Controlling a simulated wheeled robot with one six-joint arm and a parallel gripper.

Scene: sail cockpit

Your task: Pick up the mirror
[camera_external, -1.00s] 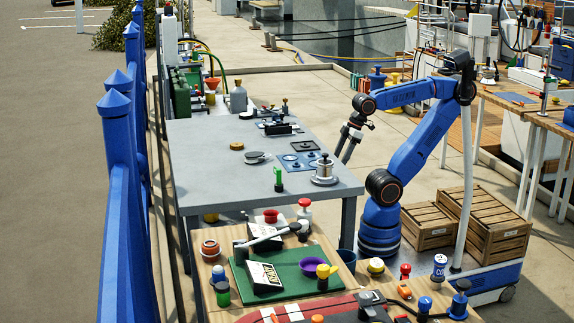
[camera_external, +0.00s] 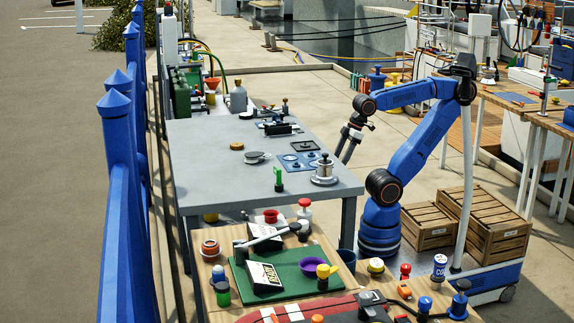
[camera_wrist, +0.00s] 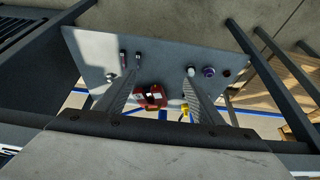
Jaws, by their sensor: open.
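My gripper (camera_external: 346,158) hangs down over the right edge of the grey table (camera_external: 210,185), below the blue arm. In the wrist view my gripper (camera_wrist: 163,66) is open, its two grey fingers spread apart with nothing held between them. A pale grey panel (camera_wrist: 92,42) lies beyond the fingers, with several small items on it. I cannot pick out the mirror for certain in either view.
A silver pot-like fitting (camera_external: 323,172) stands near the table's right edge, with a green-topped item (camera_external: 278,177) to its left. Flat blue plates (camera_external: 300,160) lie behind. A wooden bench with a green mat (camera_external: 290,284) is in front. Wooden crates (camera_external: 480,222) stand right of my base.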

